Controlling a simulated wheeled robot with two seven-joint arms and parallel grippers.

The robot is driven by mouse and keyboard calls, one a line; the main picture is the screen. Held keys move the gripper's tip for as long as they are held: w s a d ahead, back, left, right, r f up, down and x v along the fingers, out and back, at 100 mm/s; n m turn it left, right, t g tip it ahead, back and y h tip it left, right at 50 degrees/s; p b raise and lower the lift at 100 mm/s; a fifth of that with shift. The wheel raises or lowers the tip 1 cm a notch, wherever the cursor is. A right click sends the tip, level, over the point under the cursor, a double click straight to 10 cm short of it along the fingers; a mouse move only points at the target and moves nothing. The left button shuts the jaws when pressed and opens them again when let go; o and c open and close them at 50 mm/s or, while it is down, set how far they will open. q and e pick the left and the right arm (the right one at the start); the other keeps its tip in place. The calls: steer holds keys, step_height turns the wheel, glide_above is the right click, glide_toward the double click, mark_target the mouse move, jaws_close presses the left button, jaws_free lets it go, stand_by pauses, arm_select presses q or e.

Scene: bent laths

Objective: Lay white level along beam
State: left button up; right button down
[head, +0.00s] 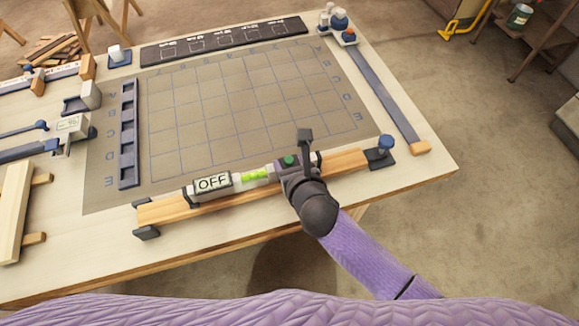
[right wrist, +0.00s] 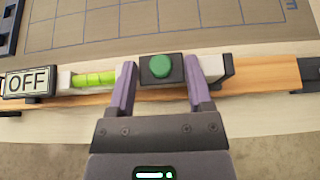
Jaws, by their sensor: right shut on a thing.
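The white level (head: 226,182) has an OFF display at its left, a yellow-green vial and a green button on a dark block. The wooden beam (head: 200,208) runs along the table's front edge, with dark end supports. The level lies lengthwise along the beam, on or just above its top; I cannot tell whether they touch. My right gripper (head: 290,166) is shut on the level at the button block. In the right wrist view the level (right wrist: 66,80) passes between my fingers (right wrist: 160,68), with the beam (right wrist: 262,78) showing beyond its right end. My left gripper is not in view.
A gridded mat (head: 215,105) lies behind the beam, with a dark slotted rack (head: 129,135) on its left. A blue-knobbed post (head: 385,146) stands by the beam's right end. A grey lath (head: 375,85) lies at the right. Tools and wood crowd the left edge.

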steer(key=shift+c, duration=1.8)
jaws_free()
steer(key=shift+f, duration=0.2)
steer(key=o, duration=0.4)
steer(key=shift+c, duration=0.2)
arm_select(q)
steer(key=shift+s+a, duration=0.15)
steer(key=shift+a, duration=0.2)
